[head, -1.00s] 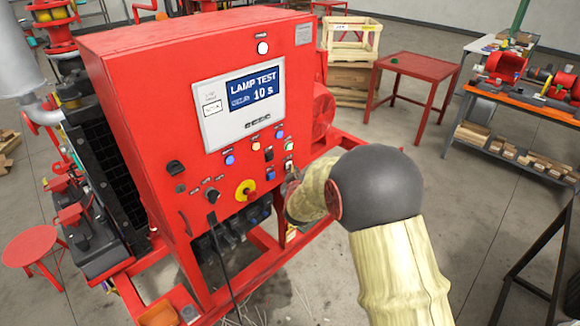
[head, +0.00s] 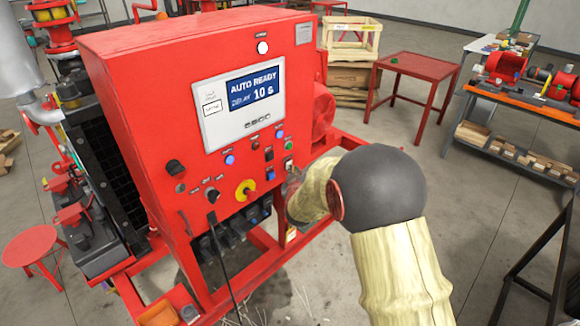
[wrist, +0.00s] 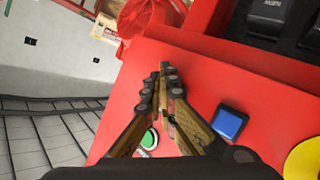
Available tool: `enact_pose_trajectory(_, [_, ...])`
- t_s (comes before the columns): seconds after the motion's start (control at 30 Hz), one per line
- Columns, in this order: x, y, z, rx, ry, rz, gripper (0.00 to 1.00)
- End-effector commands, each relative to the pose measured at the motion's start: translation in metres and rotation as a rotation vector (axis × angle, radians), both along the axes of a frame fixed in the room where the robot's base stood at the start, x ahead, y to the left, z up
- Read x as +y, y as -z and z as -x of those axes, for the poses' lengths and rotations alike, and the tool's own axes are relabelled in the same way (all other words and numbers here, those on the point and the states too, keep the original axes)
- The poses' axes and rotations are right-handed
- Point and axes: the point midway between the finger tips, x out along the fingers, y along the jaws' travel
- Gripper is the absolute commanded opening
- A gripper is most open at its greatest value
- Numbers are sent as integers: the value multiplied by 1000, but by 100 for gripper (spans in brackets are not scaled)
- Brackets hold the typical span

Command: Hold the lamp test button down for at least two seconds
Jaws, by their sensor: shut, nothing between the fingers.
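The red control panel (head: 150,130) faces me in the head view, with several small buttons and switches below its screen (head: 254,87). The screen reads "AUTO READY" and "10 s". I cannot read the labels that would tell which is the lamp test button. My gripper (wrist: 167,70) is shut and empty at the panel's right side; in the head view my arm partly hides it. Fingertip contact is unclear.
A red fan housing (wrist: 148,18) stands beyond the panel edge. A red table (head: 420,66) and a loaded bench (head: 530,106) stand right, with open floor between.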

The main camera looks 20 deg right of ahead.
Motion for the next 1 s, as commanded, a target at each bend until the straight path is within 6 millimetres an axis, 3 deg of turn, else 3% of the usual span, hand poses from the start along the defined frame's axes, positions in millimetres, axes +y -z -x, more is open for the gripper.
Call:
enact_pose_trajectory(0.63, [-6, 0, 15, 0, 0, 0, 0])
enact_pose_trajectory(1.0, [-17, 1, 45, 0, 1, 1, 0])
